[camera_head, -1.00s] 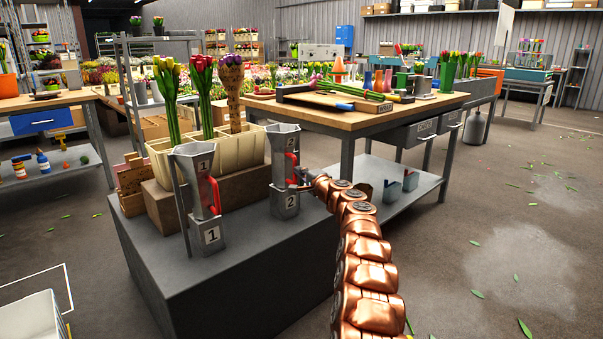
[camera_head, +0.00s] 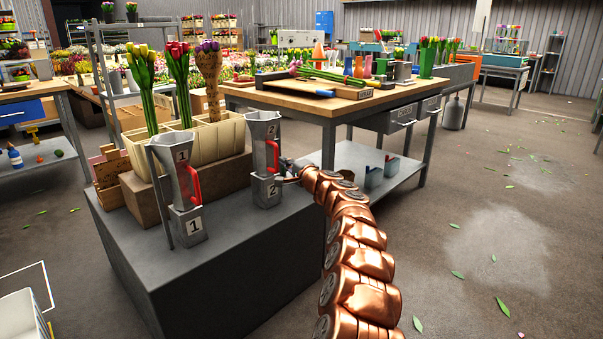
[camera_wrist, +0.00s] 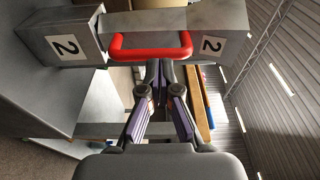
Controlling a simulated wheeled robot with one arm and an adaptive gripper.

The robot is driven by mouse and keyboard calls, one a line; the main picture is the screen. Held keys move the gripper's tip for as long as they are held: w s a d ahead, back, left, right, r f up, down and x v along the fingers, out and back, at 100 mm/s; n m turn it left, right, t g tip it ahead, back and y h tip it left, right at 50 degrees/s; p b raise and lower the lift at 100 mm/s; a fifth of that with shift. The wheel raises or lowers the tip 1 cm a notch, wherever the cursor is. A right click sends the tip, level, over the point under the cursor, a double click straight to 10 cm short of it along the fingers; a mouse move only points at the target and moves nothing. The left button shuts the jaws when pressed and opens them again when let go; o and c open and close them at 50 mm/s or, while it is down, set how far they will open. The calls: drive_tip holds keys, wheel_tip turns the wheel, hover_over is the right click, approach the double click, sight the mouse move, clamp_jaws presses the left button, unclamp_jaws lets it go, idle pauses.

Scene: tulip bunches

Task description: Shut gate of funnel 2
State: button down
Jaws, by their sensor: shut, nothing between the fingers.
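Funnel 2 (camera_head: 263,135) is a grey metal funnel on a block labelled 2, at the right rear of the grey platform. Its red gate handle (camera_head: 272,157) is on its right side. In the wrist view the red handle (camera_wrist: 150,52) spans between two parts labelled 2. My gripper (camera_head: 284,172) is beside the handle's lower end. In the wrist view my gripper (camera_wrist: 158,68) has its fingertips together right at the handle's bar; I cannot tell if they touch it. Nothing is held. The gate plate itself is not clearly visible.
Funnel 1 (camera_head: 178,165) with its own red handle stands to the left on the platform (camera_head: 240,245). A cream planter (camera_head: 220,135) with tulip bunches is behind. A wooden-topped table (camera_head: 300,100) stands to the right rear. The floor at right is open, with scattered leaves.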

drive_tip(key=shift+v, duration=4.25)
drive_tip(key=s+a+r+n+g+y+p, duration=0.3)
drive_tip(key=s+a+r+p, duration=0.25)
drive_tip(key=r, duration=0.55)
drive_tip(key=s+a+r+n+g+y+p, duration=0.2)
drive_tip(key=s+a+r+n+y+p, duration=0.15)
drive_tip(key=s+a+r, duration=0.55)
drive_tip(key=s+a+r+n+g+h+p, duration=0.1)
drive_tip(key=s+r+n+g+p, duration=0.25)
drive_tip(key=s+r+p, duration=0.4)
drive_tip(key=s+a+r+n+g+p, duration=0.25)
drive_tip(key=s+r+g+p, duration=0.2)
drive_tip(key=s, duration=0.55)
drive_tip(key=s+d+n+g+h+p, duration=0.1)
drive_tip(key=s+d+h+p, duration=0.3)
drive_tip(key=s, duration=0.4)
drive_tip(key=s+d+n+g+h+p, duration=0.1)
drive_tip(key=s+d+n+h+p, duration=0.15)
drive_tip(key=s+p, duration=0.4)
drive_tip(key=s+d+m+g+h+p, duration=0.1)
drive_tip(key=s+d+h+p, duration=0.3)
drive_tip(key=s+d, duration=0.5)
drive_tip(key=s+d+m+g+h+p, duration=0.1)
drive_tip(key=s+d+m+h+p, duration=0.2)
drive_tip(key=s+d+p, duration=0.4)
drive_tip(key=s+d+h, duration=0.1)
drive_tip(key=s+d, duration=0.2)
drive_tip(key=d, duration=0.5)
drive_tip(key=shift+h, duration=0.3)
